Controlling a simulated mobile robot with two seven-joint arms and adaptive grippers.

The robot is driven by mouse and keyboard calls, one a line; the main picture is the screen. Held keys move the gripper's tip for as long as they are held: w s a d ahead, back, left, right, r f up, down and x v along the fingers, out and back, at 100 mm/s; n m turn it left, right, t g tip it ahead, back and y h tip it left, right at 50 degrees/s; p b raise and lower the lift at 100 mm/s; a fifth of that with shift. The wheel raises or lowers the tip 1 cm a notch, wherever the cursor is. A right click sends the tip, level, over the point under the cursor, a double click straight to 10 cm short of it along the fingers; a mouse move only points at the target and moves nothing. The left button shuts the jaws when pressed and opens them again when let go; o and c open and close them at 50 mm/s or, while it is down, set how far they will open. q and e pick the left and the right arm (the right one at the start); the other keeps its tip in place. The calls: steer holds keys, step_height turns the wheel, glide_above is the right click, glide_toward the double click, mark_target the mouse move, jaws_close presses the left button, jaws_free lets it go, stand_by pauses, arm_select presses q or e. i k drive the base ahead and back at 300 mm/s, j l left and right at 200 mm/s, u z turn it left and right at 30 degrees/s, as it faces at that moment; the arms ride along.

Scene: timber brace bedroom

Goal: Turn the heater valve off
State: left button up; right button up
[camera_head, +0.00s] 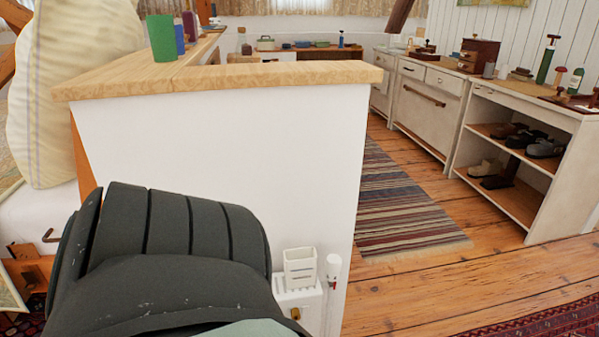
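A small white heater unit (298,298) stands low against the end of the white partition, partly hidden by a large dark shape in front. A white, rounded valve head (333,267) sits just to its right on a thin upright pipe, with a small red mark below the head. I cannot tell from this view whether the valve is on or off. A white slotted holder (300,266) stands on top of the heater. Neither of my grippers is in view.
A large dark grey ribbed shape (165,255) fills the lower left; I cannot tell what it is. A wooden-topped partition (225,78) rises behind the heater. Open wooden floor (400,295) and a striped rug (400,205) lie to the right, before white shelves (570,180).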

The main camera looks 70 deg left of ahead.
mark_target(333, 263)
steer(key=u, duration=1.7)
steer(key=k+l, duration=0.1)
steer(key=l+u, duration=0.05)
